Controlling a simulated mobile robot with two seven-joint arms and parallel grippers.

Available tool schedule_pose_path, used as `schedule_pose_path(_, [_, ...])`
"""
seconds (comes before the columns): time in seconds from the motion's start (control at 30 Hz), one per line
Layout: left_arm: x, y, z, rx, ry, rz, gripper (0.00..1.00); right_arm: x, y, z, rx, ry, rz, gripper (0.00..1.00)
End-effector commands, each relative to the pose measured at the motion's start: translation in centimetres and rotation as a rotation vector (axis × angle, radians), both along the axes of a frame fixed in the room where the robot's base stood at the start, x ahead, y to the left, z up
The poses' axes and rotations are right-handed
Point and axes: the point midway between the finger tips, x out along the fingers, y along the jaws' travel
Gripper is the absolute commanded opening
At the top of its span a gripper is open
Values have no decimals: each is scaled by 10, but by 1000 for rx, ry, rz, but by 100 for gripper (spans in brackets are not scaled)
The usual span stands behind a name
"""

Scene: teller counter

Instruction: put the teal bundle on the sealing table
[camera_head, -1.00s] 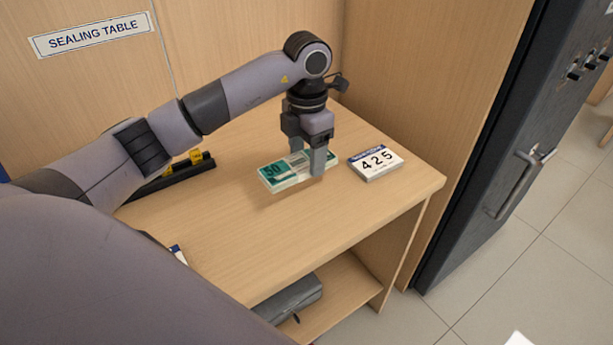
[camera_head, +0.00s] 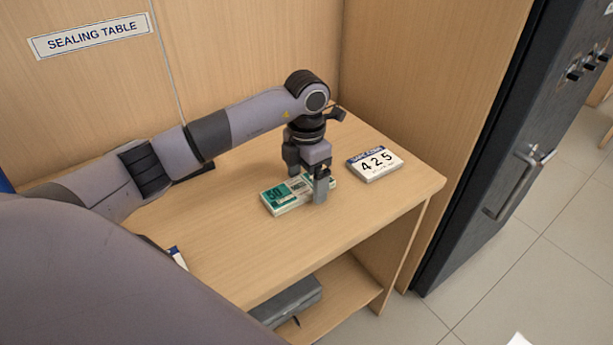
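The teal bundle (camera_head: 280,198), a banded block of teal and white notes marked 50, lies flat on the wooden sealing table (camera_head: 235,240), left of the number block. My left gripper (camera_head: 306,182) points down over the bundle's right half. Its fingers are spread apart, one at the near side and one towards the far side, and look open around the bundle. The fingers hide part of the bundle. The sign "SEALING TABLE" (camera_head: 90,36) is on the wall behind. My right gripper is not in view.
A white and blue block marked 425 (camera_head: 375,163) lies right of the bundle. A dark grey item (camera_head: 288,302) sits on the shelf below. A dark cabinet with a handle (camera_head: 510,185) stands to the right. The table's front is mostly clear.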

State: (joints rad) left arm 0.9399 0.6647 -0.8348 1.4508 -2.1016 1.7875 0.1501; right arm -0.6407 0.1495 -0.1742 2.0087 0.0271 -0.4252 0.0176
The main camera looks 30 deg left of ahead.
Motion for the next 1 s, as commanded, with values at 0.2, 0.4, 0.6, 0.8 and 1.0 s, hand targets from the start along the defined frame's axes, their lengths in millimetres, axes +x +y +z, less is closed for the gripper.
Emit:
schedule_pose_path(0.2, [0, 0, 0, 0, 0, 1, 89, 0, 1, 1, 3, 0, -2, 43])
schedule_pose_path(0.4, [1, 0, 11, 0, -2, 1, 89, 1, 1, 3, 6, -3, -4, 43])
schedule_pose_path(0.6, [1, 0, 50, 0, -5, 0, 89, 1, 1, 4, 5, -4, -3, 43])
schedule_pose_path(0.8, [1, 0, 93, 0, -4, 1, 89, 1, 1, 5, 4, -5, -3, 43])
schedule_pose_path(1.0, [0, 0, 118, 1, -1, 1, 89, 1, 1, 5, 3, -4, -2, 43])
